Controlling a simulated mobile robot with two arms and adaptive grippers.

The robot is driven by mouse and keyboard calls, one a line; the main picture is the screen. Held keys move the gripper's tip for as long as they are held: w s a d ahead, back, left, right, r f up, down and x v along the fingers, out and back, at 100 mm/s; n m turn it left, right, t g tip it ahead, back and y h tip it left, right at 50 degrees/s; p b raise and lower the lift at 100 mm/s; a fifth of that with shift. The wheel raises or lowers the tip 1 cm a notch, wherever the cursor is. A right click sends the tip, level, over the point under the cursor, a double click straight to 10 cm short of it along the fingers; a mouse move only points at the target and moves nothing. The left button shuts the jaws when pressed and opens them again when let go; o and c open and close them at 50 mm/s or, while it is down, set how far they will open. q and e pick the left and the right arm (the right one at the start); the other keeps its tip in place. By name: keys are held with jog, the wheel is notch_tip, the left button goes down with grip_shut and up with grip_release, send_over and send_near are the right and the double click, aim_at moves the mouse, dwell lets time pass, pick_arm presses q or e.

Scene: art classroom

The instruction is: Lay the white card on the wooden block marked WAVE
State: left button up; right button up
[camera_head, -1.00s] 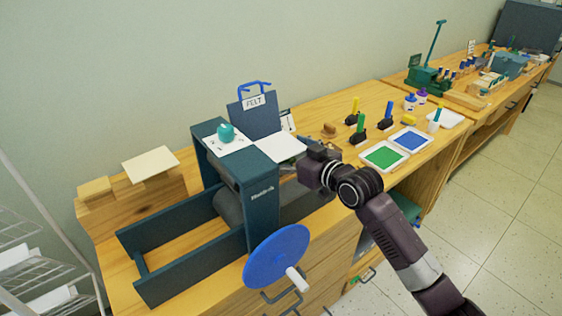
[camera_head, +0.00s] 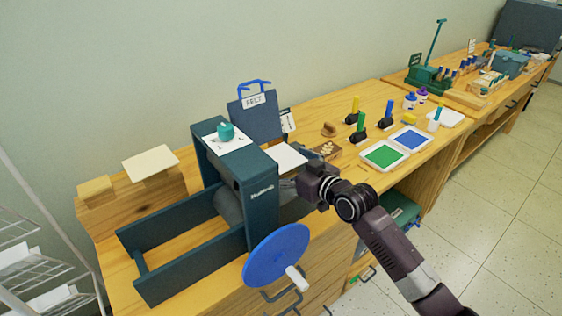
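The white card (camera_head: 287,158) is a pale flat sheet just right of the dark teal press, in front of the FELT folder. My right gripper (camera_head: 287,183) is at the card's near edge and appears shut on it; the fingertips are small and partly lost against the press. A small wooden block with a pale pattern (camera_head: 327,150) lies on the table just right of the card, behind my gripper. I cannot read the word WAVE on it. My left gripper is not in view.
The teal press (camera_head: 250,185) with a blue handwheel (camera_head: 277,255) stands to the left. Another sheet with a teal knob (camera_head: 226,132) lies on top of it. Green (camera_head: 384,154) and blue (camera_head: 410,139) trays, upright handled tools and bottles stand to the right.

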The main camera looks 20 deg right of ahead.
jog(key=shift+r, duration=0.3)
jog(key=b+v, duration=0.1)
jog(key=v, duration=1.1)
jog(key=shift+f, duration=0.2)
